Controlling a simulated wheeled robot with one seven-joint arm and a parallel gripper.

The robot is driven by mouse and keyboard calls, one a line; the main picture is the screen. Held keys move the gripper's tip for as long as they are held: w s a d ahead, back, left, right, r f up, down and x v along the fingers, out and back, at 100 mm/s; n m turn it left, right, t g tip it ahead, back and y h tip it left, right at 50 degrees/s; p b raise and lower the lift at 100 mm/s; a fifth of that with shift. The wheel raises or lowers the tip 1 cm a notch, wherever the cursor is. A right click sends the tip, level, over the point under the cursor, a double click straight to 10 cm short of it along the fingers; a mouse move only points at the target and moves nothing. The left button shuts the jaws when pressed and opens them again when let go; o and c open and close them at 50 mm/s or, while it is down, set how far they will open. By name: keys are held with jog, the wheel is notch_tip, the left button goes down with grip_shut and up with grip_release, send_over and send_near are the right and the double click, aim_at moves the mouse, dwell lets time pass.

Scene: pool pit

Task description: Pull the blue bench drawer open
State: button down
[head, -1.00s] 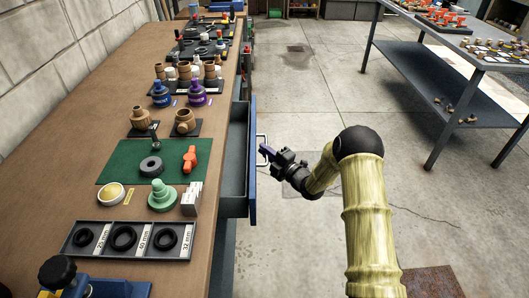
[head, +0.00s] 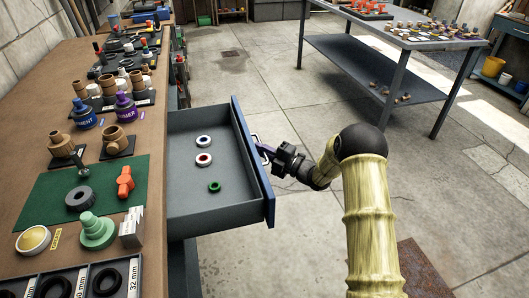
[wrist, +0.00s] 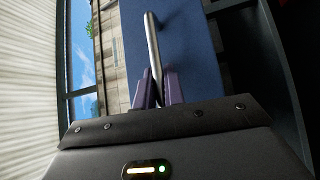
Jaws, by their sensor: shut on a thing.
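The blue-fronted bench drawer (head: 252,160) stands well out from the wooden bench in the head view, its grey inside showing. Its metal bar handle (wrist: 153,50) runs between the two purple fingers of my gripper (wrist: 159,88) in the wrist view. My gripper (head: 266,152) is shut on the handle at the drawer's outer face. Three small rings lie in the drawer: a white one (head: 203,141), a white and red one (head: 204,160) and a green one (head: 214,187).
The bench top (head: 150,190) on the left carries fittings, bottles, a green mat (head: 50,201) and a grey tray of black rings (head: 108,280). A grey table (head: 400,85) with a lower shelf stands at the back right.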

jog(key=shift+d+f, duration=0.15)
jog(key=shift+d, duration=0.1)
jog(key=c, duration=1.8)
grip_release()
jog(key=shift+o, duration=0.2)
jog(key=v, duration=1.7)
jog(key=shift+d+p, duration=0.2)
jog(key=shift+p, duration=0.25)
jog(key=shift+s, duration=0.1)
